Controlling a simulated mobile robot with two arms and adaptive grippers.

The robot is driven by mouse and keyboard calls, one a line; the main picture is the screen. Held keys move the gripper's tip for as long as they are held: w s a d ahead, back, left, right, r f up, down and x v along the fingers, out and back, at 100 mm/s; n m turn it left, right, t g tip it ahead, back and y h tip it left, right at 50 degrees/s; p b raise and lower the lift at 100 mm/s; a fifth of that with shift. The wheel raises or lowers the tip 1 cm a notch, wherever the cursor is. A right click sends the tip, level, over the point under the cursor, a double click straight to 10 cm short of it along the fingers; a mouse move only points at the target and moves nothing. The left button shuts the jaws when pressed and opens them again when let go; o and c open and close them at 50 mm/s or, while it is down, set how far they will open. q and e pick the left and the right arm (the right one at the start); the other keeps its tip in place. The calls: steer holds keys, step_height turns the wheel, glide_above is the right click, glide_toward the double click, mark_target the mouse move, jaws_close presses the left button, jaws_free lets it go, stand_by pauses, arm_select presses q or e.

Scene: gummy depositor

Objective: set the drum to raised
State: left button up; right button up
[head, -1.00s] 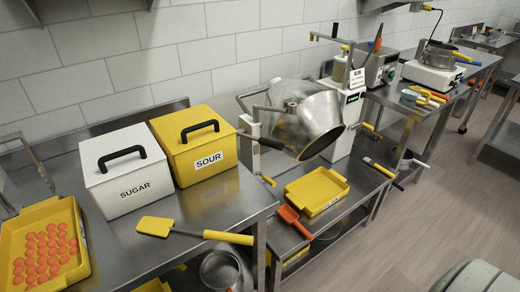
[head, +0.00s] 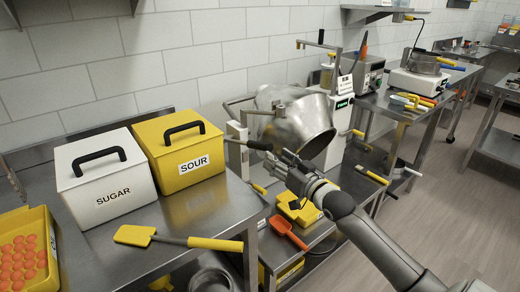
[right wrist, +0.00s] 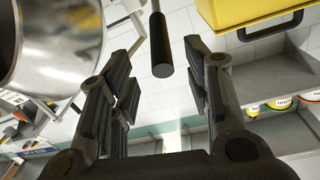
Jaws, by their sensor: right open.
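The steel drum (head: 305,122) hangs tilted in its frame, with its mouth toward the right. It also shows at the upper left of the right wrist view (right wrist: 55,42). A lever with a dark grip (head: 258,145) sticks out on the drum's left side, beside the sour bin. My right gripper (head: 278,163) is open near the end of this lever, just in front of the drum. In the right wrist view the black grip (right wrist: 161,50) lies between the two spread fingers (right wrist: 163,90), with a gap on both sides. My left gripper is not in view.
The yellow SOUR bin (head: 182,150) and white SUGAR bin (head: 104,180) stand on the left table. A yellow-handled spatula (head: 180,239) lies at its front edge. A yellow tray (head: 297,212) and red scoop (head: 287,231) lie below the drum, partly behind my arm.

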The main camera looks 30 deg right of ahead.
mark_target(260, 147)
steer(key=w, duration=1)
jaws_close()
